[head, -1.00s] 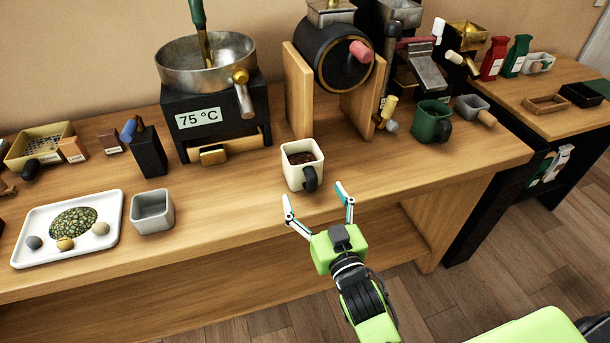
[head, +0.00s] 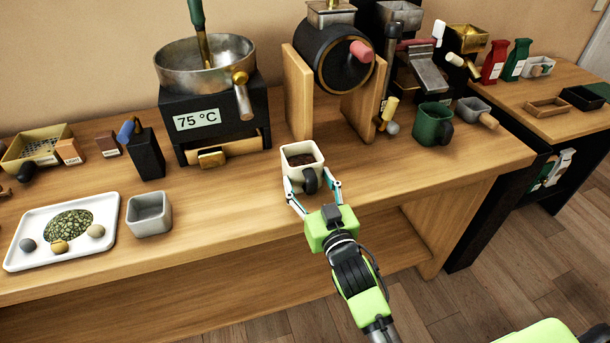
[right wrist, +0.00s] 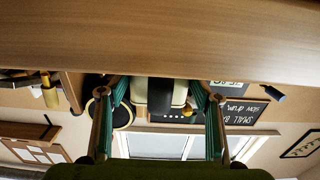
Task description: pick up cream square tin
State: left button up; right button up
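The cream square tin (head: 302,158) stands upright near the front of the wooden bench, with dark brown contents inside. Its black handle (head: 311,181) faces my right gripper (head: 312,188). The gripper's fingers are spread, one at each side of the tin's near part. In the right wrist view the tin (right wrist: 141,92) lies between the two fingers (right wrist: 164,94), with a gap on each side. The gripper is open and holds nothing. My left gripper is not in view.
A grey square cup (head: 149,214) and a white tray (head: 110,236) stand to the left. The drum's wooden stand (head: 298,95) is close behind the tin. A green mug (head: 432,125) stands at the right. Bare bench (head: 230,215) lies left of the gripper.

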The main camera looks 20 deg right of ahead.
jog(key=shift+c, duration=1.2)
jog(key=shift+r, duration=0.1)
jog(key=shift+r, duration=0.2)
notch_tip(320, 180, up, 2)
jog(key=shift+r, duration=0.15)
jog(key=s+d+r+p, duration=0.1)
jog(key=s+d+r, duration=0.7)
jog(key=s+r, duration=0.2)
jog(key=shift+s+d, duration=0.3)
jog(key=shift+s, duration=0.25)
